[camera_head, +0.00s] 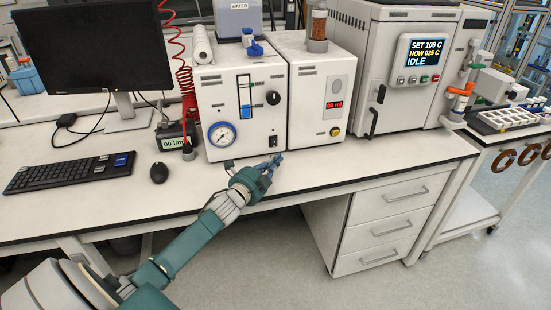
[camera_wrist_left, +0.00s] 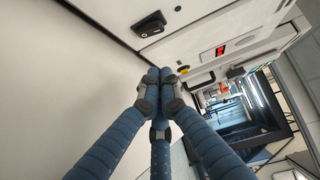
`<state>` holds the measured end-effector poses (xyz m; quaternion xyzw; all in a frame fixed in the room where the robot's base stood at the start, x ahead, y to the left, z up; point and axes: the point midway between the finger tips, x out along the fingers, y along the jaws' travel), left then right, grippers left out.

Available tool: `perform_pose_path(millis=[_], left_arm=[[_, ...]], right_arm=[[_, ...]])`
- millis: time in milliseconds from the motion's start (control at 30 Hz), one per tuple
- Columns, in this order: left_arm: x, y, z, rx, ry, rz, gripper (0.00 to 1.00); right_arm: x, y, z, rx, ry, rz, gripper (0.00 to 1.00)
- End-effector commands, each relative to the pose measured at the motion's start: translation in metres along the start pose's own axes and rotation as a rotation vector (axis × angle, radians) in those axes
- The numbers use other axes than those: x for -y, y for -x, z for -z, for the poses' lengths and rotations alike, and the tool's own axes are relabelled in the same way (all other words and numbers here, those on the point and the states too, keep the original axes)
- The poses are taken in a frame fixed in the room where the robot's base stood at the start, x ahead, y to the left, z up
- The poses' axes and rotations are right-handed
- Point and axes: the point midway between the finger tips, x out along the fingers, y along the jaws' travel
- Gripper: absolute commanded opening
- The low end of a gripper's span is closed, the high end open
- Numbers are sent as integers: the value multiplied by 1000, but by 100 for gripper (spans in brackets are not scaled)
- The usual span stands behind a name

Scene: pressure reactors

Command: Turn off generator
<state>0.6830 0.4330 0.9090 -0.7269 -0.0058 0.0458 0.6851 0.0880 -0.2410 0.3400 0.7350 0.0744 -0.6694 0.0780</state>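The generator appears to be the white box with a round blue-rimmed gauge (camera_head: 222,134), a level tube and a black rocker switch (camera_head: 273,141) low on its right front. I cannot read a name on it. The switch also shows at the top of the left wrist view (camera_wrist_left: 150,24). My left gripper (camera_head: 272,162) is just in front of and below the switch, apart from it. Its blue fingers (camera_wrist_left: 158,74) are drawn together at the tips, with nothing between them. Which way the switch is set is too small to tell. My right gripper is not in view.
A second white box with a red display (camera_head: 334,105) and yellow button stands right of it. Further right is a large reactor unit with a screen reading IDLE (camera_head: 423,58). A mouse (camera_head: 159,173), keyboard (camera_head: 70,173) and monitor are at left. The bench front is clear.

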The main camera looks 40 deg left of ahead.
Motion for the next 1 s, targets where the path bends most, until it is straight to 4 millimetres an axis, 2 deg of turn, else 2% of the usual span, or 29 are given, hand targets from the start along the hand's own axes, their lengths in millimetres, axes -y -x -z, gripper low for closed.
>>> perform_pose_path(millis=[100,200,433,567,733,1000], left_arm=[[-4,15,-1,1,-1,-1,0],[-8,28,-1,1,-1,-2,0],[-16,65,-2,1,-1,-3,0],[-18,81,-2,1,-1,-2,0],[-19,90,-2,1,-1,0,0],[-18,90,-2,1,-1,0,0]], right_arm=[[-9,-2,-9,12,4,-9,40],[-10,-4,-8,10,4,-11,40],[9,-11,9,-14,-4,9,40],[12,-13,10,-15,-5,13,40],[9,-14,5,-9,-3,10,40],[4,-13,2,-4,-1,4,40]])
